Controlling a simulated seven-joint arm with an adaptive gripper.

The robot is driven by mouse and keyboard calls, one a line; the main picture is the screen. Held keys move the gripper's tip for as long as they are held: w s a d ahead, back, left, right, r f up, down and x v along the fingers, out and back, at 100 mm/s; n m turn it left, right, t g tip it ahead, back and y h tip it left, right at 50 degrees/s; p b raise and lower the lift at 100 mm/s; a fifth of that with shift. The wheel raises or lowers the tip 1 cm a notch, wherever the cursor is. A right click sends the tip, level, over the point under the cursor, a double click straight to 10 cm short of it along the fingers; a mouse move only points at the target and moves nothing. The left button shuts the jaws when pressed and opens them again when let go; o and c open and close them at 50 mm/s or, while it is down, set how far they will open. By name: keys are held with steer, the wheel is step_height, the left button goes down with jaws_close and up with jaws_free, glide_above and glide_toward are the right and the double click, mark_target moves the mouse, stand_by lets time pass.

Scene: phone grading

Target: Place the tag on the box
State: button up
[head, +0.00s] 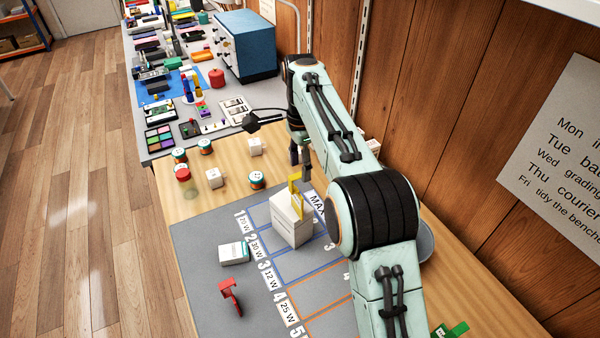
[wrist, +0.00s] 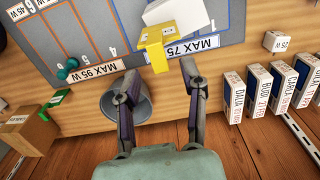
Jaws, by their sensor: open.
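A yellow tag (head: 296,201) stands at the top edge of a white box (head: 291,228), apparently touching it. The box stands upright on the grey mat (head: 205,290), in the lane by the MAX label. In the wrist view the tag (wrist: 154,50) hangs at the near side of the box (wrist: 178,14). My gripper (wrist: 160,77) is open with nothing between its fingers. Its fingertips are just short of the tag, one on either side. In the head view my gripper (head: 300,184) is right above and behind the tag; my arm hides part of the mat.
A red tag (head: 230,294) and a small white-and-teal box (head: 234,253) are on the mat's left. A green tag (head: 451,331) lies at lower right. A grey bowl (wrist: 126,103) is close to my left finger. Small boxes (wrist: 236,98) stand at right.

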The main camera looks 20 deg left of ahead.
steer(key=shift+r, duration=2.4)
steer(key=s+d+r+n, duration=0.2)
steer(key=s+d, duration=0.3)
steer(key=d, duration=0.3)
steer(key=s+d+r+n, duration=0.2)
steer(key=s+d, duration=0.2)
steer(key=d, duration=0.3)
steer(key=s+d+f+n, duration=0.2)
steer(key=s+f, duration=0.1)
steer(key=s, duration=0.4)
steer(key=s+d+f+n, duration=0.2)
steer(key=s+d+f, duration=0.1)
steer(key=s, duration=0.4)
steer(key=s+d+f+n, duration=0.2)
steer(key=s+d+f, duration=0.1)
steer(key=s, duration=0.4)
steer(key=shift+s+y, duration=0.25)
steer(key=shift+y, duration=0.15)
